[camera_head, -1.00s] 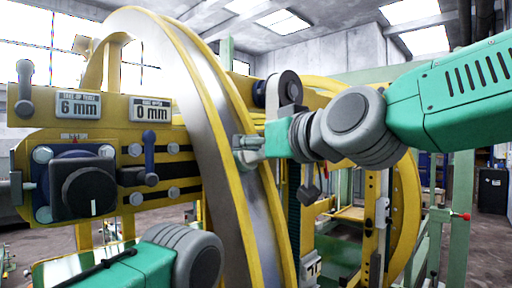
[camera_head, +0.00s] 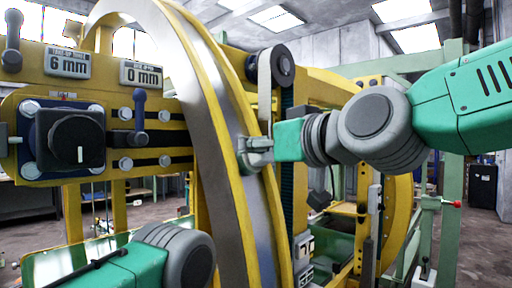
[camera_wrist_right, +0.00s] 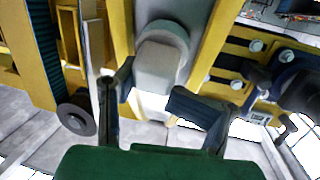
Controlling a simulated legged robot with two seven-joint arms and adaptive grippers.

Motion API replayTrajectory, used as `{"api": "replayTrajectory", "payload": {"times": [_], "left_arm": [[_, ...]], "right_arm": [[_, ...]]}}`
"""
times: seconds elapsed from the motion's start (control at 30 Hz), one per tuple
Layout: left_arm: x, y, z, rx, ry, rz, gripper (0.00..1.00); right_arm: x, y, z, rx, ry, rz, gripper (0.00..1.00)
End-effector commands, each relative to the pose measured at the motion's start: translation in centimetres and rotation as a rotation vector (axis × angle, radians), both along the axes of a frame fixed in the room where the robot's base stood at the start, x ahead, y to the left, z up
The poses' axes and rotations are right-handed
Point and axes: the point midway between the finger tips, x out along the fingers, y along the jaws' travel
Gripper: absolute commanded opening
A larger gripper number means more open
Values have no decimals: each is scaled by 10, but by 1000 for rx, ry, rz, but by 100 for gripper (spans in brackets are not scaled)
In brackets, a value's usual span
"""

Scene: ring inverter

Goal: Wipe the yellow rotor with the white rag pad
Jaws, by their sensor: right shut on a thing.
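The yellow rotor (camera_head: 216,112) is a large upright ring with yellow rims and a grey metal band, filling the middle of the head view. My right gripper (camera_head: 256,155) is at the right-hand rim of the ring, its arm coming in from the right. In the right wrist view, the same gripper (camera_wrist_right: 155,100) is shut on the white rag pad (camera_wrist_right: 158,66), a pale block with a rounded grey end lying against the ring's grey band. Whether the pad presses on the surface cannot be told. My left forearm shows at the bottom left; its gripper is out of view.
A yellow panel left of the ring carries a black knob (camera_head: 77,140), a blue lever (camera_head: 139,118) and signs reading 6 mm (camera_head: 67,62) and 0 mm (camera_head: 141,74). Green posts (camera_head: 452,180) stand at the right.

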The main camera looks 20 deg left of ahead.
Motion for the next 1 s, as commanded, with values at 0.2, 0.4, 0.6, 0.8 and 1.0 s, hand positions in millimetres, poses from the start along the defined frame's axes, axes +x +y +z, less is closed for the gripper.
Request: {"api": "replayTrajectory", "payload": {"times": [0.2,0.4,0.6,0.8,1.0], "left_arm": [[0,0,-7,0,0,0,40],[0,0,-22,0,0,0,40],[0,0,-34,0,0,0,40],[0,0,-33,0,0,0,40],[0,0,-33,0,0,0,40]], "right_arm": [[-2,-2,-8,-2,2,1,12],[-4,-9,-24,0,1,0,12],[-7,-16,-37,0,0,0,12],[-7,-17,-36,1,-1,0,12],[-8,-21,-33,2,-2,-1,12]]}}
